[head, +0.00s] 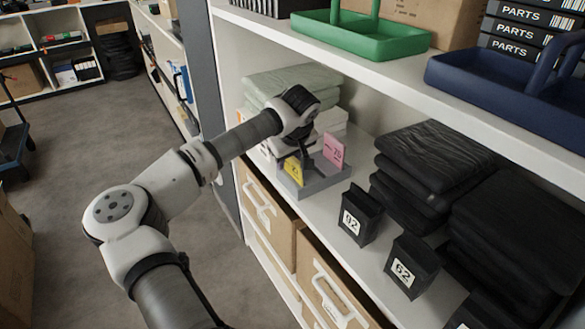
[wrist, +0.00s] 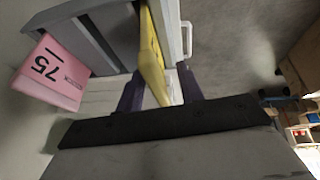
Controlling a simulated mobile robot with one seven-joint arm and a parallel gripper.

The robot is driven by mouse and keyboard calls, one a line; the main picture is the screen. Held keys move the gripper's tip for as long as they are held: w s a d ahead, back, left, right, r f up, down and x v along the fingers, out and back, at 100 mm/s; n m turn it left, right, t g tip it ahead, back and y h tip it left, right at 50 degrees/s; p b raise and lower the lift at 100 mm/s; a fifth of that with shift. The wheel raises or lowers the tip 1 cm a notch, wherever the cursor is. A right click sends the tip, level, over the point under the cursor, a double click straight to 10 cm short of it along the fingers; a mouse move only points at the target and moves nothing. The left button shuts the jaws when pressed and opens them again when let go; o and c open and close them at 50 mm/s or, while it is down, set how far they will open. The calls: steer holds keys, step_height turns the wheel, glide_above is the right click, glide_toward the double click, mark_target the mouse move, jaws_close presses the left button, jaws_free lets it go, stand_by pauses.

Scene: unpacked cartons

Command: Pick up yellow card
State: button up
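The yellow card (head: 293,170) stands upright at the left end of a grey holder (head: 322,180) on the middle shelf. In the wrist view the yellow card (wrist: 151,62) reaches down between the two dark fingers of my gripper (wrist: 160,78). The fingers stand apart on either side of it, with a gap visible on the right finger's side. In the head view my gripper (head: 302,152) is at the holder, just above the yellow card; its fingertips are small there.
Folded pale cloths (head: 290,82) lie behind my gripper. Black bins marked 92 (head: 360,215) and 62 (head: 411,265) and black folded cloths (head: 435,155) stand to the right. An upper shelf (head: 340,60) with a green tray (head: 360,36) overhangs. The floor at left is mostly open.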

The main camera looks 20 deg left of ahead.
steer(key=shift+c, duration=0.5)
jaws_close()
steer(key=shift+r, duration=0.1)
